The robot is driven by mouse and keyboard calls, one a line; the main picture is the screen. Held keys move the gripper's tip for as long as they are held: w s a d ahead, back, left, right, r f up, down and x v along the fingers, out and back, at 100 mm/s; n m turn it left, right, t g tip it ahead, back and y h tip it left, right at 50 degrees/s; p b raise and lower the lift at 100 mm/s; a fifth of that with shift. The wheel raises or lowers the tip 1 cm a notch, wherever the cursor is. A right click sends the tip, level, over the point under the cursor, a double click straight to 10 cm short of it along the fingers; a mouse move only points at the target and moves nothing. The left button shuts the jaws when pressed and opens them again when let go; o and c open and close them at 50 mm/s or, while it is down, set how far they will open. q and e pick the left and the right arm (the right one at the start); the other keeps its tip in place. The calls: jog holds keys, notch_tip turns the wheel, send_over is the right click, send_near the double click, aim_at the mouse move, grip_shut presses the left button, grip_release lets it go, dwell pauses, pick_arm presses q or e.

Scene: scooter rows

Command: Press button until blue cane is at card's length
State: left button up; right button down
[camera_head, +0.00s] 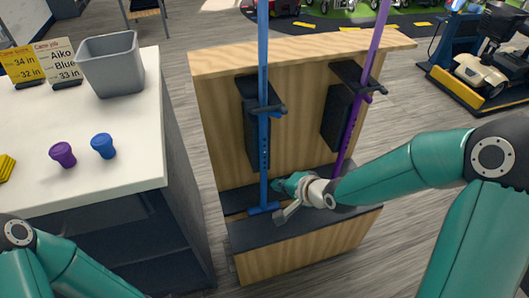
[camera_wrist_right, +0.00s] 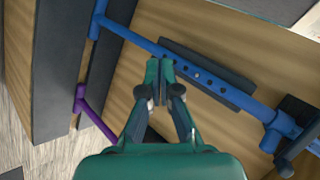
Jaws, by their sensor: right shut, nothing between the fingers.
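The blue cane (camera_head: 264,95) stands upright in the left half of a wooden rack, its lower shaft showing a row of holes. In the right wrist view the blue cane (camera_wrist_right: 150,47) runs diagonally, with holes beside my fingertips; I cannot make out the button. The job card (camera_head: 60,62) reads Aiko, Blue, 33 in. My right gripper (camera_head: 279,187) is shut and empty at the cane's lower shaft; its fingertips (camera_wrist_right: 160,70) also show close to the shaft, contact unclear. My left forearm shows at the lower left, its gripper out of view.
A purple cane (camera_head: 375,45) stands in the rack's right half. The wooden rack (camera_head: 215,100) has dark holders and a dark base. The white table (camera_head: 130,120) bears a grey bin (camera_head: 110,65), a yellow card (camera_head: 20,65), a purple knob (camera_head: 62,154) and a blue knob (camera_head: 103,146).

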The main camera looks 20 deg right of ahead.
jog(key=p, duration=0.3)
send_near(261, 154)
jog(key=shift+w+a+f, duration=0.3)
jog(key=shift+a+f, duration=0.05)
jog(key=shift+f, duration=0.45)
jog(key=shift+w+a+f, duration=0.3)
jog(key=shift+a+f, duration=0.05)
jog(key=shift+f, duration=0.45)
jog(key=shift+w+a+f, duration=0.3)
jog(key=shift+f, duration=0.5)
jog(key=shift+w+r+p, duration=0.1)
jog(key=shift+p, duration=0.3)
jog(key=shift+w, duration=0.3)
jog(key=shift+w+p, duration=0.5)
jog(key=shift+p, duration=0.15)
jog(key=shift+w+r, duration=0.2)
jog(key=shift+w, duration=0.05)
